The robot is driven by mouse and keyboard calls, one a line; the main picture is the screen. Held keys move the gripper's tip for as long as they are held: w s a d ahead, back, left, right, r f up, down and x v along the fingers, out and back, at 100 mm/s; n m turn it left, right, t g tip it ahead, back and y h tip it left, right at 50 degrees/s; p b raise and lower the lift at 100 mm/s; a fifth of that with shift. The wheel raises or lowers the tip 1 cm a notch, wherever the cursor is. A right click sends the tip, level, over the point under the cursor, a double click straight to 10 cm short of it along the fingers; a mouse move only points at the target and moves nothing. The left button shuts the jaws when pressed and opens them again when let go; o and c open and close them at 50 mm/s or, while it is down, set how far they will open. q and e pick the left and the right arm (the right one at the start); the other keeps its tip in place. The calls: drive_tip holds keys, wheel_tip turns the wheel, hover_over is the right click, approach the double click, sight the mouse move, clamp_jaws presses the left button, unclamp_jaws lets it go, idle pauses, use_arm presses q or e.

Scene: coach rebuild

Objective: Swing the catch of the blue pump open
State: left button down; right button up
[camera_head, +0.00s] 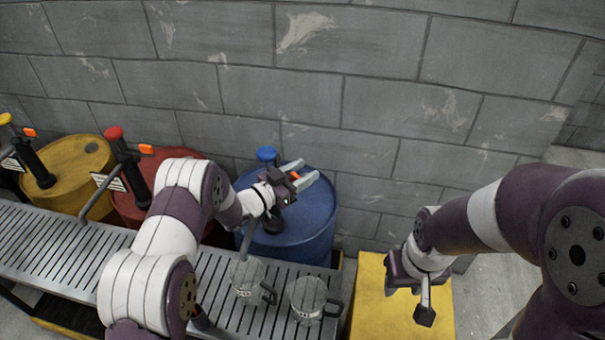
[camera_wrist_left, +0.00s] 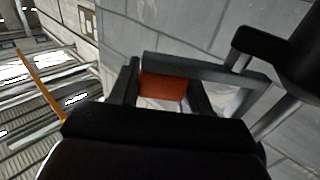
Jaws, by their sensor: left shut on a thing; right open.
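The blue pump, with its round blue knob (camera_head: 266,153), stands on the blue drum (camera_head: 312,222). Its spout (camera_head: 247,240) hangs over the grating. The orange catch (camera_head: 294,175) shows between the pale fingers of my left gripper (camera_head: 299,173), which is shut on it. In the left wrist view the catch (camera_wrist_left: 163,87) is an orange block with a finger on each side. My left wrist hides much of the pump body. My right gripper (camera_head: 424,300) is open and empty above the yellow block, away from the pump.
A red drum (camera_head: 190,154) and a yellow drum (camera_head: 82,160) with similar pumps stand to the left. Two clear mugs, one (camera_head: 248,277) under the spout and one (camera_head: 308,297) beside it, stand on the metal grating (camera_head: 70,245). A grey block wall (camera_head: 330,80) rises close behind.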

idle(0.3)
use_arm(q)
drive_tip(key=c, duration=0.6)
unclamp_jaws()
drive_tip(key=s+d+r+b, duration=0.3)
drive_tip(key=s+d+r, duration=0.3)
drive_tip(key=d+r, duration=0.4)
drive_tip(key=shift+r, duration=0.5)
